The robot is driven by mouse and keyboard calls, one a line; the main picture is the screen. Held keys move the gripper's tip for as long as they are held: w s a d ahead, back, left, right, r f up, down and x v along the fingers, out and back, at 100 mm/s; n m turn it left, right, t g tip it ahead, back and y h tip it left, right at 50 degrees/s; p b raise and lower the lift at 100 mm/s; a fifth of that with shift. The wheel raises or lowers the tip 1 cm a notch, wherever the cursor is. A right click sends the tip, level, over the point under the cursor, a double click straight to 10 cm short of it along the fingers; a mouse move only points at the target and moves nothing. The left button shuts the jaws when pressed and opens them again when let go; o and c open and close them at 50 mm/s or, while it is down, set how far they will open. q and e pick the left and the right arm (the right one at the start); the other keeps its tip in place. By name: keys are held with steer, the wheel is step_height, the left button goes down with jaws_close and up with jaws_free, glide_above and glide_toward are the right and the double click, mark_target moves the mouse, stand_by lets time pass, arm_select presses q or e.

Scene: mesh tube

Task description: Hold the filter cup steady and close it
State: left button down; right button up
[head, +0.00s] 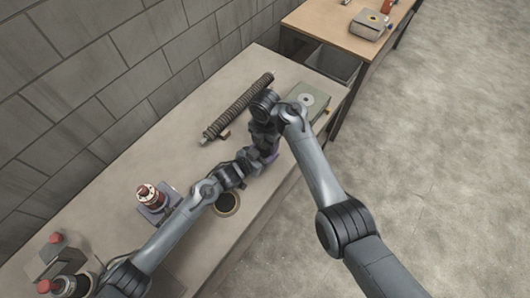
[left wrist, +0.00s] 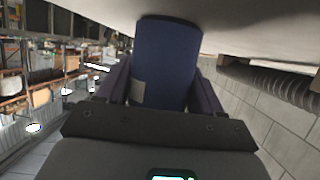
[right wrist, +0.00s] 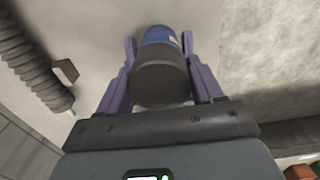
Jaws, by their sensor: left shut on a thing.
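The filter cup is a blue cylinder with a dark end. In the left wrist view its blue body (left wrist: 166,65) stands between the purple fingers of my left gripper (left wrist: 160,80), which is shut on it. In the right wrist view the dark round end (right wrist: 160,82) faces the camera, with the blue part (right wrist: 160,37) beyond it. The purple fingers of my right gripper (right wrist: 159,48) lie on both sides of it; whether they touch is unclear. In the head view my right gripper (head: 269,156) meets the left arm above the bench, and the cup is hidden.
A dark ribbed tube (head: 238,106) lies on the bench (head: 110,205) near the wall. A green block with a pale disc (head: 308,99) is at the far end. A dark round opening (head: 227,203) and a red-and-white device (head: 149,194) are near my left arm.

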steer(key=shift+c, duration=1.4)
steer(key=m, duration=0.3)
steer(key=o, duration=1.2)
steer(key=shift+r, duration=0.1)
steer(key=shift+r, duration=2.15)
steer(key=shift+c, duration=0.5)
